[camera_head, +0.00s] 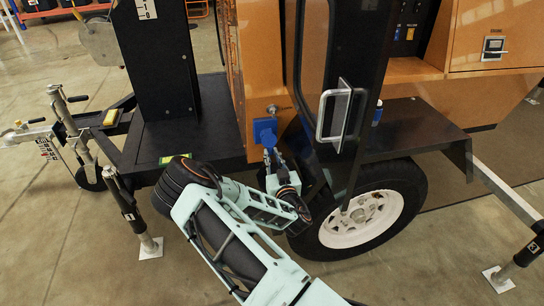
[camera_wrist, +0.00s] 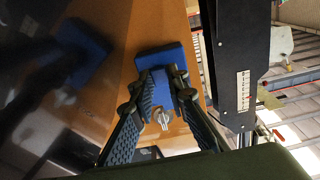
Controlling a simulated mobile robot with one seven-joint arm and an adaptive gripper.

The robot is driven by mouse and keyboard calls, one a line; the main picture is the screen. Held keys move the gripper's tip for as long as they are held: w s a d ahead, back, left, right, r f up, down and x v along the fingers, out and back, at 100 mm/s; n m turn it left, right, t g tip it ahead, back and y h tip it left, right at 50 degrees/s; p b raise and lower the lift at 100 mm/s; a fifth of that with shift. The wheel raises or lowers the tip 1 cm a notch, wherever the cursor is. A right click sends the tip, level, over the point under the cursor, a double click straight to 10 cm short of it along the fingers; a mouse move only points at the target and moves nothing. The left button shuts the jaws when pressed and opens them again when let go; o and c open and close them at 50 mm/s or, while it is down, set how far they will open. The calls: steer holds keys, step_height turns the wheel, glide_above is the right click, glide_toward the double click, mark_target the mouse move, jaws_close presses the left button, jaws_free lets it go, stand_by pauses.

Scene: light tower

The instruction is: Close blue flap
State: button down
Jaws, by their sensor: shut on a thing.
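The blue flap (camera_head: 265,130) is on the orange panel of the light tower, left of the black door. In the wrist view the blue flap (camera_wrist: 160,57) shows as a blue block at and between the fingertips. My gripper (camera_head: 270,157) reaches up to it from below. In the wrist view my gripper (camera_wrist: 165,77) has both fingers closed in on the blue part. The fingers hide part of the flap, so its exact angle is hard to tell.
The black door (camera_head: 340,75) with a silver handle (camera_head: 335,115) stands close to the right of the flap. A silver latch (camera_wrist: 163,118) is on the orange panel. A wheel (camera_head: 362,218) is below right. Black fender (camera_head: 410,130) lies right.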

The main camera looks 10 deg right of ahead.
steer(key=shift+f, duration=0.1)
steer(key=shift+w+f, duration=0.3)
steer(key=shift+w, duration=0.2)
steer(key=c, duration=1.9)
jaws_free()
steer(key=s, duration=1.2)
